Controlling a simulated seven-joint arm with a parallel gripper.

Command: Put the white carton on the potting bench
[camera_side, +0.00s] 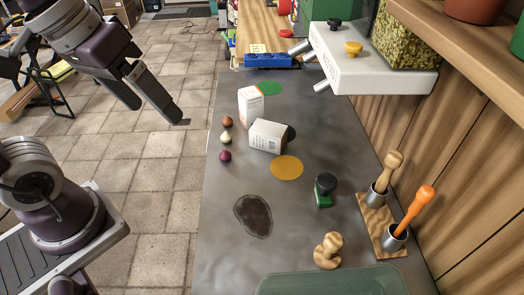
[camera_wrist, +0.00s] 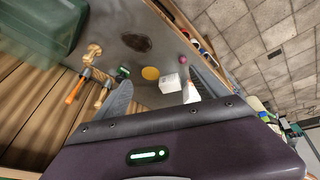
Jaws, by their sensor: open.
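Two white cartons are on the grey bench top (camera_side: 310,225). One carton (camera_side: 251,105) stands upright with orange print on one side. The other carton (camera_side: 267,136) lies lower, just in front of it, with grey print. The pair also shows in the wrist view, as a nearer-to-disc carton (camera_wrist: 170,83) and a second carton (camera_wrist: 190,93) partly behind my gripper. My gripper (camera_side: 158,115) is open and empty. It hangs above the floor to the left of the bench, apart from both cartons. Its spread fingers (camera_wrist: 160,66) show in the wrist view.
Small round objects (camera_side: 225,137) line the left edge by the cartons. A yellow disc (camera_side: 286,168), dark patch (camera_side: 254,216), green-based stamp (camera_side: 324,190) and wooden stamp (camera_side: 328,251) are nearer. A tool holder (camera_side: 380,218) stands right; a white shelf-like block (camera_side: 370,72) overhangs the back right.

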